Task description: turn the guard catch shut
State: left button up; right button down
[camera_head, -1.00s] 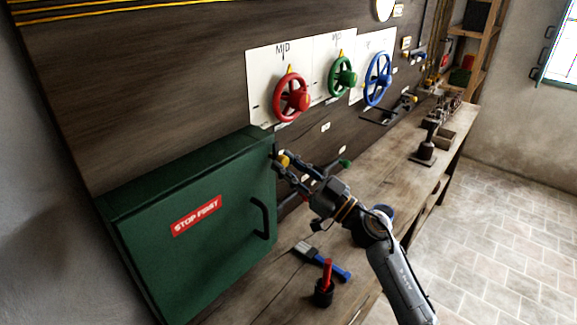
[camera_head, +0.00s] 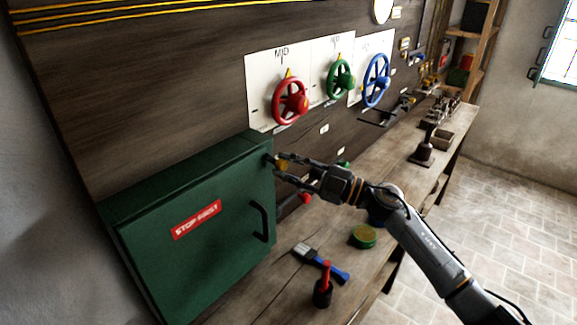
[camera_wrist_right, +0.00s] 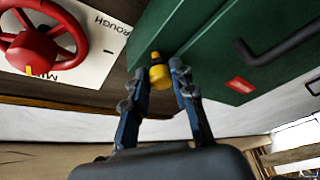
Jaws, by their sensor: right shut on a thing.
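The green guard box (camera_head: 150,255) with a red "STOP FIRST" label stands at the left, its door closed. The guard catch, with a yellow knob (camera_head: 281,166), is at the door's upper right edge. My right gripper (camera_head: 279,167) comes in from the right and is shut on the catch. In the right wrist view the yellow knob (camera_wrist_right: 160,74) sits between the two fingertips (camera_wrist_right: 159,70), beside the green box (camera_wrist_right: 215,45). The fingers partly hide the catch in the head view. My left gripper is not in view.
A black door handle (camera_head: 260,221) is below the catch. Red (camera_head: 290,101), green (camera_head: 340,80) and blue (camera_head: 376,81) handwheels are on the wall behind.

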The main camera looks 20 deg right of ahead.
jog(key=n, duration=0.2)
jog(key=n+g+p, duration=0.1)
jog(key=n+g+h+p, duration=0.1)
jog(key=n, duration=0.1)
jog(key=shift+r+n, duration=0.3)
jog(key=shift+n+g+h+p, duration=0.3)
jog(key=shift+n+h+p, duration=0.55)
jog(key=shift+n, duration=0.75)
jog(key=shift+f, duration=0.1)
jog(key=c, duration=1.1)
grip_release()
jog(key=shift+d, duration=0.1)
jog(key=v, duration=1.2)
